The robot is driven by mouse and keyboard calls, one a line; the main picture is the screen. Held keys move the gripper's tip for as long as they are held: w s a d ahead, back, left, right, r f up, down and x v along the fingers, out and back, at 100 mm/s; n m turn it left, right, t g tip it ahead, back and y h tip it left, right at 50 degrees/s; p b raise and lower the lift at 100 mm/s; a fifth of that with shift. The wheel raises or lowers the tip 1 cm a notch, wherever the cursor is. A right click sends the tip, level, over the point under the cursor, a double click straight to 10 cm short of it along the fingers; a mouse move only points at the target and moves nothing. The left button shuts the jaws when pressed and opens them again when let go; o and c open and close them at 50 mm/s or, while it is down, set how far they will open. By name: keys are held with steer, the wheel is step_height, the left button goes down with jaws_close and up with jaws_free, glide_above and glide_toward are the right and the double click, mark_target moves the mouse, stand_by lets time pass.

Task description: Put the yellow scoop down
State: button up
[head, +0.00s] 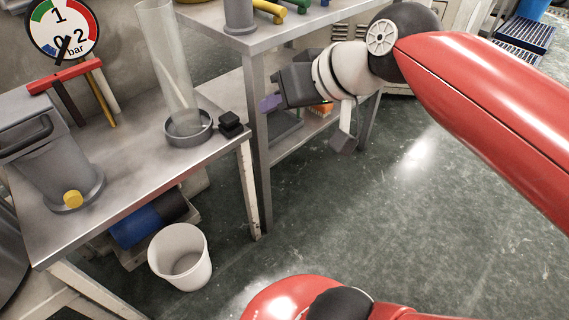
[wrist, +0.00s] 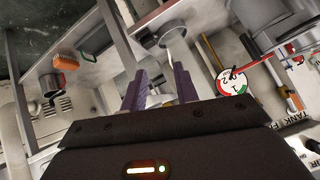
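My gripper (head: 270,103) is beside the leg of the taller table, above the lower shelf. In the wrist view its two purple fingers (wrist: 160,78) stand apart, with no yellow thing between them. I cannot make out a yellow scoop for certain. A thin yellow piece (head: 105,105) hangs under a red bar at the back of the left bench. A yellow handle-like piece (head: 270,9) lies on the taller table top, partly cut off by the frame.
The left bench (head: 130,160) bears a grey machine with a yellow knob (head: 72,198), a clear tube in a grey ring (head: 188,128) and small black blocks (head: 231,123). A white bucket (head: 180,257) stands on the floor. The floor (head: 400,230) at right is clear.

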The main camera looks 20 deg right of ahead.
steer(key=s+a+f+g+h, duration=0.1)
steer(key=s+f+h, duration=0.1)
steer(key=f, duration=0.4)
steer(key=s+a+f+g+h, duration=0.1)
steer(key=s+f+g+h, duration=0.1)
steer(key=s+f, duration=0.2)
steer(key=shift+a+f+m, duration=0.35)
steer(key=shift+f+m, duration=0.05)
steer(key=shift+f, duration=0.65)
